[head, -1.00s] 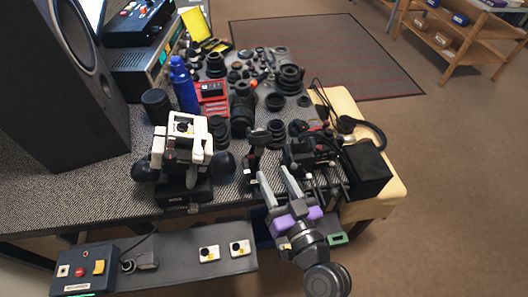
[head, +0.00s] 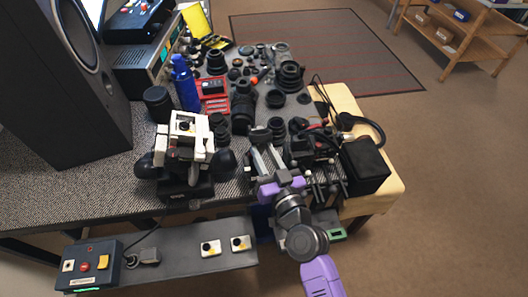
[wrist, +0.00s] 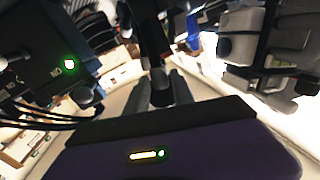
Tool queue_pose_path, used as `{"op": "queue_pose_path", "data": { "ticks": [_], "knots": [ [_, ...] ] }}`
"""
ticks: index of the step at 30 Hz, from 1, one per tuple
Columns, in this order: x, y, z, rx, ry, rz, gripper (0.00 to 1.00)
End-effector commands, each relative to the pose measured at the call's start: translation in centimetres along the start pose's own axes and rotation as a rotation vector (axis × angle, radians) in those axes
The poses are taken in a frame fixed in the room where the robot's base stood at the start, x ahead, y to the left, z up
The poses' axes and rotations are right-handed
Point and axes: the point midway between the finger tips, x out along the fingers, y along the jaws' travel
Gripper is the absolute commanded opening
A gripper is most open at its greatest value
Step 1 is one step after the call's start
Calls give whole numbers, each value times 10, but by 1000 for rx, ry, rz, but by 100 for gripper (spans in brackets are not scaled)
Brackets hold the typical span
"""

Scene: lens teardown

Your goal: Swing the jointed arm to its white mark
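A dark upright device stands near the table's front edge and is mostly hidden behind my gripper (head: 262,155) in the head view. In the wrist view its black post (wrist: 150,40) rises ahead of my two grey fingers. The fingers sit close on either side of a dark part at the post's foot. I cannot tell whether they touch or grip it. I take this post to be the jointed arm, but its joint does not show clearly. I cannot make out the white mark.
A white-and-black device (head: 188,145) stands left of my gripper. A black box (head: 365,165) and cables lie to the right. Lens parts crowd the table behind. A lower shelf holds a button box (head: 92,266) and two small white switches. The floor at right is clear.

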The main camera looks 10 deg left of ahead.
Motion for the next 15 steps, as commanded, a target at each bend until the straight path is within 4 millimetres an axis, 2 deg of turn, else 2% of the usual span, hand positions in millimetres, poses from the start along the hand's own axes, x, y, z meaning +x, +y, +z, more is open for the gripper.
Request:
{"op": "queue_pose_path", "data": {
  "ticks": [1,3,4,15],
  "knots": [
    [0,0,0,0,0,0,18],
    [0,0,0,0,0,0,4],
    [0,0,0,0,0,0,0],
    [0,0,0,0,0,0,0]
  ]
}}
